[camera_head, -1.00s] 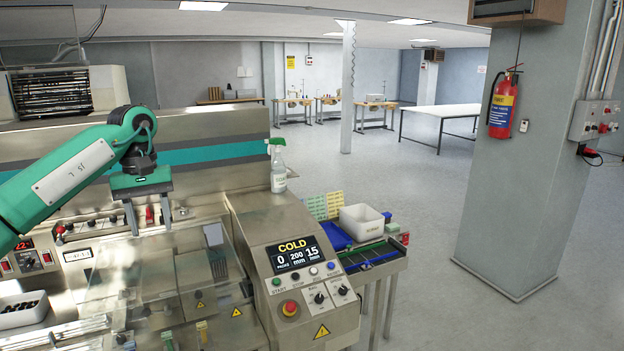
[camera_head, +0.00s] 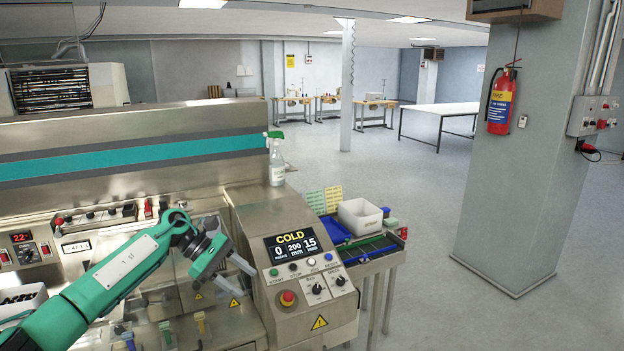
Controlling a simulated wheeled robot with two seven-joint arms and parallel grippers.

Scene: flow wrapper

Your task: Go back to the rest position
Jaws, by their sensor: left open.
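My left gripper (camera_head: 235,275) is in the head view, in front of the flow wrapper (camera_head: 130,178). Its arm comes in from the lower left, and its two pale fingers point to the lower right. The fingers are apart with nothing between them. They are just left of the control panel (camera_head: 307,262), whose display reads COLD. The arm hides part of the wrapper's clear covers and lower front. My right gripper is not in view.
A spray bottle (camera_head: 276,163) stands on the wrapper's ledge. A side table right of the panel holds a white bin (camera_head: 360,218) and a blue tray (camera_head: 333,230). A pillar (camera_head: 520,190) with a fire extinguisher (camera_head: 501,101) stands at right. The floor between is clear.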

